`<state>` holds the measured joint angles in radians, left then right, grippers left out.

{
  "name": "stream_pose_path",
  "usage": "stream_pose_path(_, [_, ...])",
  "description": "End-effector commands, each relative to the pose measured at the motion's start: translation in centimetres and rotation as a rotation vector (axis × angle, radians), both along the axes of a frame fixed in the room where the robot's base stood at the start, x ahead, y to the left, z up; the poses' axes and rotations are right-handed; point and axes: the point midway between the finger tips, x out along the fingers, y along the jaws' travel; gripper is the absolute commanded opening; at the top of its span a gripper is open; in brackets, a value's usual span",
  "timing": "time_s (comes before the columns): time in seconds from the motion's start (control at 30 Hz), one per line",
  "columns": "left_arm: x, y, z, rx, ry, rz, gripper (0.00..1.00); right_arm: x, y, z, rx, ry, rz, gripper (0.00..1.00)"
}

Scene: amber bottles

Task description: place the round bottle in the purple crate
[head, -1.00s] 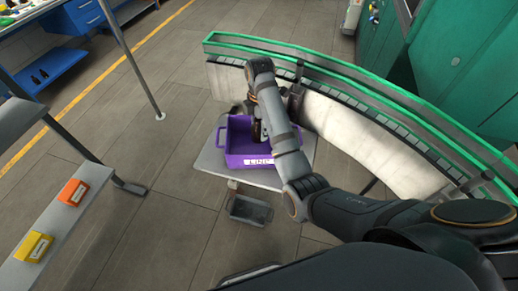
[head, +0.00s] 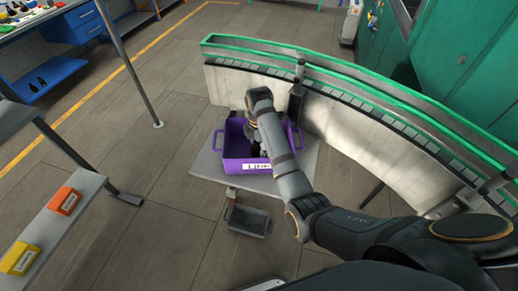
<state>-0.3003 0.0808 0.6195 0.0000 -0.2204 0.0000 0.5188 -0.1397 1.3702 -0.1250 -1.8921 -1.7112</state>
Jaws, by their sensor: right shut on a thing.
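The purple crate (head: 229,145) stands on a small grey table in the middle of the head view, with a white label on its near wall. My right arm reaches over it from the lower right. My right gripper (head: 253,139) points down into the crate and is shut on a dark bottle (head: 256,150). The arm and gripper hide most of that bottle, so its shape and whether it touches the crate floor cannot be told. My left gripper is not in view.
The grey table (head: 207,164) has bare top around the crate. A curved conveyor (head: 340,125) with green rails runs behind and right. An orange bin (head: 66,201) and a yellow bin (head: 19,259) sit on a left shelf. A metal post stands left.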

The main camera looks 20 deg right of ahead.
Motion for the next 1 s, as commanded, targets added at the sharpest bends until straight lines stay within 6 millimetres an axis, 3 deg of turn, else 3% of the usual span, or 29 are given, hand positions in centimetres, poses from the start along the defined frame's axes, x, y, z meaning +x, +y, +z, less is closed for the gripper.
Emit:
stream_pose_path(0.23, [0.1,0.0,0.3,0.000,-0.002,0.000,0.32,0.0,0.0,-0.2,0.000,0.000,0.000,0.18])
stream_pose_path(0.27, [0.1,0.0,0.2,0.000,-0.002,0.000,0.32,0.0,0.0,-0.3,0.000,0.000,0.000,0.54])
stream_pose_path(0.4, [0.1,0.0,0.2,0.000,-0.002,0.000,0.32,0.0,0.0,-0.3,0.000,0.000,0.000,0.73])
stream_pose_path(0.77, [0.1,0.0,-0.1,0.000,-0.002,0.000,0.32,0.0,0.0,-0.1,0.000,-0.002,0.000,0.74])
stream_pose_path(0.97, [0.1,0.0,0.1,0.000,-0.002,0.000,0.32,0.1,0.0,3.8,0.001,-0.006,-0.001,0.74])
stream_pose_path(1.0, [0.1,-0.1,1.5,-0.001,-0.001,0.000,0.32,0.1,0.0,5.5,0.001,-0.004,-0.001,0.74])
